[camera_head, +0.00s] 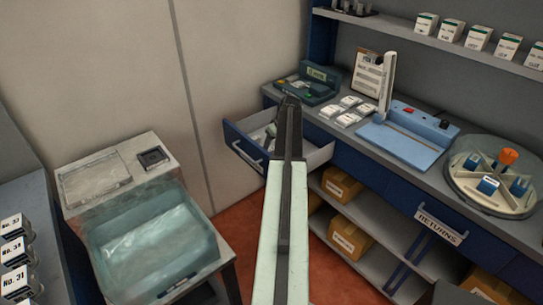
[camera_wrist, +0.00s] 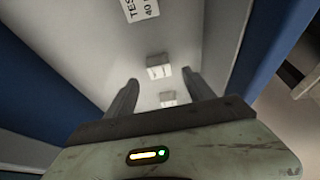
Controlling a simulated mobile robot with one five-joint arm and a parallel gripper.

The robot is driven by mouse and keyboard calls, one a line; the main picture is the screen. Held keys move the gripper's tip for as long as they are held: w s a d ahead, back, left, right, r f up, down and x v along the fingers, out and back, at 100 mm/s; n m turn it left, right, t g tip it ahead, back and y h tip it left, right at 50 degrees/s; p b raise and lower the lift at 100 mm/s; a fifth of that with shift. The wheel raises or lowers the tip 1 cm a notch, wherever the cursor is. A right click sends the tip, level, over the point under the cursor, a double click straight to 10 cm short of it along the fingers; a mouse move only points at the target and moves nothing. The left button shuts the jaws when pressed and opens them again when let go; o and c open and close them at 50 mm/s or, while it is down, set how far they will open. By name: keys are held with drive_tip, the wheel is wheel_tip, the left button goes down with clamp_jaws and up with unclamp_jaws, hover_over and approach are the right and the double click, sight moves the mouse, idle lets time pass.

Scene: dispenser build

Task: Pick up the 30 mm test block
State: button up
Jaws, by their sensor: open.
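My gripper (camera_wrist: 160,90) is open and empty, pointing down into an open drawer (camera_head: 311,157). In the wrist view a small pale block (camera_wrist: 160,67) lies on the drawer floor, between the lines of the two fingers and just beyond their tips. A second, smaller-looking pale block (camera_wrist: 168,98) shows between the fingers, nearer the palm. Neither shows a readable size, so I cannot tell which is the 30 mm test block. A white label (camera_wrist: 140,8) reading "TES" and "40" is cut off at the top edge. In the head view my arm hides much of the drawer.
The drawer walls stand close around my gripper. The counter above holds white boxes (camera_head: 348,111), a blue device (camera_head: 408,134) and a round carousel (camera_head: 493,177). Cardboard boxes (camera_head: 349,237) sit on shelves below. A clear-lidded bin (camera_head: 150,245) stands at left; red floor lies between.

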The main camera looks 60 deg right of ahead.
sight(271, 149)
drive_tip(key=b+x, duration=0.5)
drive_tip(key=shift+s+f, duration=0.1)
drive_tip(key=shift+f, duration=0.15)
drive_tip(key=shift+r, duration=0.25)
clamp_jaws()
